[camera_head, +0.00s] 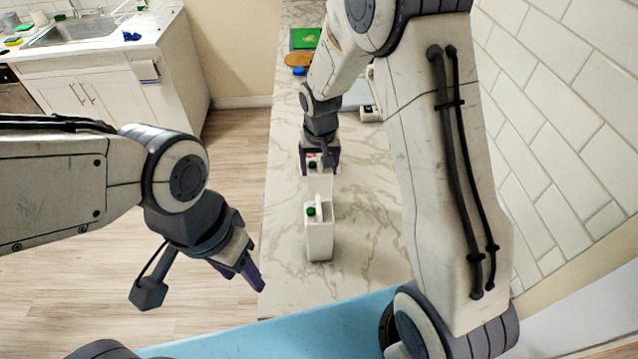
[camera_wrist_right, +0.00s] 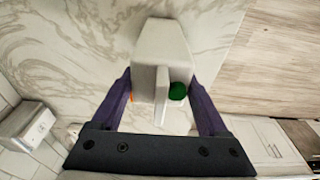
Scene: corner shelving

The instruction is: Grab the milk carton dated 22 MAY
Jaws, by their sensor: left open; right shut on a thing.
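A white milk carton (camera_head: 319,240) with a green cap stands upright on the marble counter in the head view. My left gripper (camera_head: 245,270) is open and empty, left of the counter edge.
The marble counter (camera_head: 365,225) is clear around the front carton. A tiled wall (camera_head: 560,150) runs along the right. A green board (camera_head: 304,39) and a brown round item (camera_head: 298,59) lie at the far end. A blue surface (camera_head: 270,335) is nearest me.

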